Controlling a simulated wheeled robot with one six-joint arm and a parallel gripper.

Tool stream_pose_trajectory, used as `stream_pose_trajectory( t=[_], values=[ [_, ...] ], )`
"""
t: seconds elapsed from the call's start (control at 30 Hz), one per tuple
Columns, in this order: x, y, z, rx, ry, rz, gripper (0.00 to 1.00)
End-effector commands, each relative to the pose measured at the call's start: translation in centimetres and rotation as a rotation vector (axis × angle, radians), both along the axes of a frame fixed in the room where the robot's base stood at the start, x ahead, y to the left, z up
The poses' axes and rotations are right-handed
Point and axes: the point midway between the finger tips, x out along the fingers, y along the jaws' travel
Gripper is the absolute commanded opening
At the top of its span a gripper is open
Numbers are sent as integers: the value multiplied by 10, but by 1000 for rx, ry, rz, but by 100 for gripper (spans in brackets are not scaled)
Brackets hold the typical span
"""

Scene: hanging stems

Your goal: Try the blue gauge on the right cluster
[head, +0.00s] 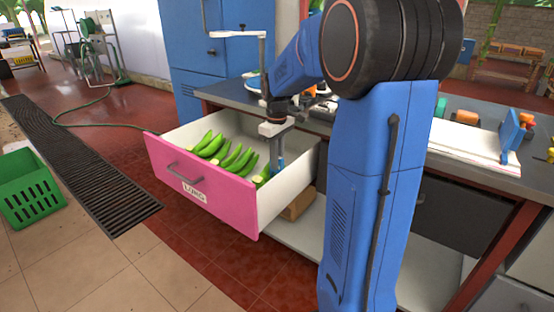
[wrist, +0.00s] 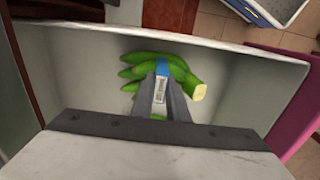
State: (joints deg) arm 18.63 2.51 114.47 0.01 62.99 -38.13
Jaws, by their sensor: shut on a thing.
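The pink-fronted drawer (head: 205,195), labelled LONG, is open and holds green banana clusters. One cluster (head: 208,146) lies at the left and another (head: 238,159) beside it. Only a small part of a third, right cluster (head: 261,180) shows by the gripper. My gripper (head: 277,150) reaches down into the drawer's right end. It is shut on the blue gauge (head: 278,167). In the wrist view, the blue gauge (wrist: 163,68) with a pale label sits between the fingers, over a green cluster (wrist: 183,77) with a cut pale end. I cannot tell whether they touch.
The drawer's white side wall (head: 290,185) stands close to my gripper. A dark worktop (head: 480,133) behind carries a white sheet, a blue stand and small items. A green crate (head: 30,190) is on the floor at the left, by a drain grate (head: 85,165).

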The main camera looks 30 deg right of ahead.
Motion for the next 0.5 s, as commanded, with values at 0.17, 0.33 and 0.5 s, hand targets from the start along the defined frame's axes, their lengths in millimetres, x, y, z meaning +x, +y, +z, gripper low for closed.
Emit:
stream_pose_trajectory(
  t=[0.17, 0.33, 0.5],
  values=[
    [0, 0, -2, 0, 0, 0, 0],
    [0, 0, -4, 0, 0, 0, 0],
    [0, 0, -6, 0, 0, 0, 0]
  ],
)
